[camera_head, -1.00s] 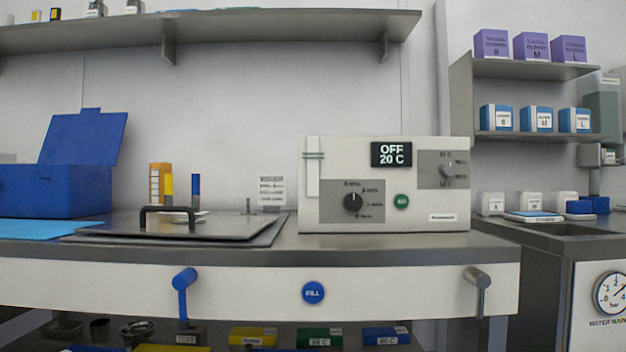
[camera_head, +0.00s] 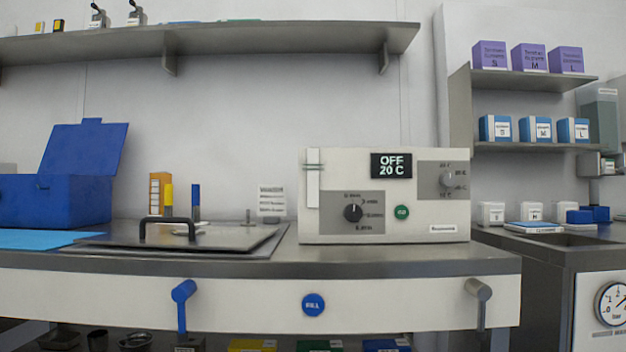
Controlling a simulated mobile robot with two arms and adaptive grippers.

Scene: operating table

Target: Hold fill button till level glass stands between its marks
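The round blue fill button (camera_head: 313,304) is on the white front panel below the bench top, and nothing touches it. The level glass (camera_head: 312,184) is a narrow white vertical strip at the left of the control box (camera_head: 440,212). Green marks cross it near its top; I cannot make out a water level in it. The display (camera_head: 391,165) reads OFF and 20 C. Neither of my grippers is in view.
A blue lever (camera_head: 183,291) and a grey lever (camera_head: 478,290) stick out of the front panel on either side of the button. A metal lid (camera_head: 215,238) with a black handle lies on the bench. A pressure gauge (camera_head: 612,303) is at the right.

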